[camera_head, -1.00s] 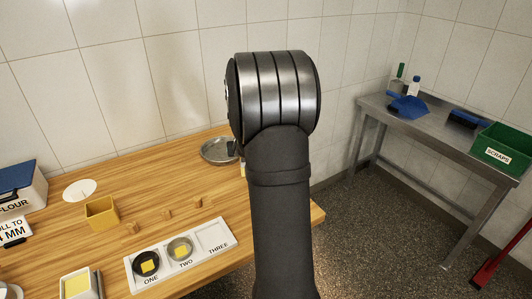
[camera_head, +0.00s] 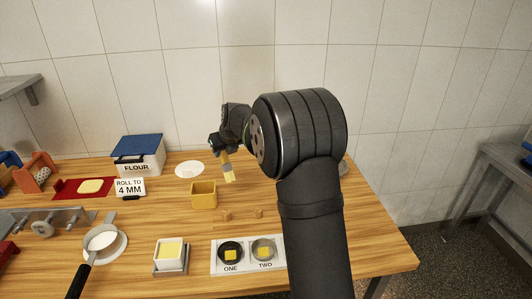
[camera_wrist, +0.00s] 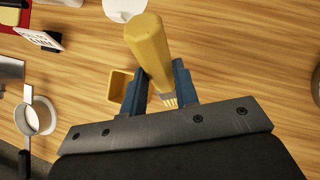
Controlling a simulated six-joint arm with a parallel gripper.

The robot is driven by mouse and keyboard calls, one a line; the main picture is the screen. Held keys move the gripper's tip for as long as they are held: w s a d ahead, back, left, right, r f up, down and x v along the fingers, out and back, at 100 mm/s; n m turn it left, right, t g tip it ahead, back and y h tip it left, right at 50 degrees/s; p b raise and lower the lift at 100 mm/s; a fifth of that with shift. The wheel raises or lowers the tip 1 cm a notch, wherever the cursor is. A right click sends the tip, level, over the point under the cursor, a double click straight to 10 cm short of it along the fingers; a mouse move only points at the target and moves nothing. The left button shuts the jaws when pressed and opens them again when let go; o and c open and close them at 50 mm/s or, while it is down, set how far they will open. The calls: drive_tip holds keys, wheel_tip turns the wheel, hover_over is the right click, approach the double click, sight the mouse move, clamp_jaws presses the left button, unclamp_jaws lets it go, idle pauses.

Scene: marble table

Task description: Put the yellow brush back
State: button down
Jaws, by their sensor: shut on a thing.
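My gripper (camera_head: 222,147) is shut on the yellow brush (camera_head: 228,168) and holds it above the back of the wooden table. In the wrist view the brush's thick yellow handle (camera_wrist: 150,45) reaches up the picture. Its metal band and pale bristles show between the blue fingers (camera_wrist: 160,90). A square, open yellow pot (camera_head: 203,198) stands on the table, below and left of the brush in the head view. In the wrist view the pot (camera_wrist: 121,84) is partly hidden behind the left finger. The brush and pot look apart.
A white disc (camera_head: 189,169) lies behind the pot. The flour bin (camera_head: 138,157) and "ROLL TO 4 MM" sign (camera_head: 130,187) stand to the left. Small blocks (camera_head: 226,214) and the numbered tray (camera_head: 247,267) lie in front. A sieve (camera_head: 104,242) is at front left.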

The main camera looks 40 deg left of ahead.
drive_tip(key=s+a+r+n+g, duration=0.1)
drive_tip(key=s+a, duration=0.3)
drive_tip(key=s, duration=0.4)
drive_tip(key=s+a+r+n+g+h, duration=0.1)
drive_tip(key=s+a+r+n, duration=0.1)
drive_tip(key=s, duration=0.6)
drive_tip(key=shift+s+a+r+n, duration=0.3)
drive_tip(key=shift+a+n, duration=0.2)
drive_tip(key=shift+a, duration=0.75)
drive_tip(key=shift+f, duration=0.1)
wheel_tip(320, 180, down, 10)
drive_tip(key=shift+f, duration=0.75)
drive_tip(key=c, duration=1)
unclamp_jaws()
drive_tip(key=shift+c, duration=0.2)
drive_tip(key=shift+d, duration=0.1)
drive_tip(key=v, duration=1.7)
drive_tip(key=shift+w+r, duration=0.25)
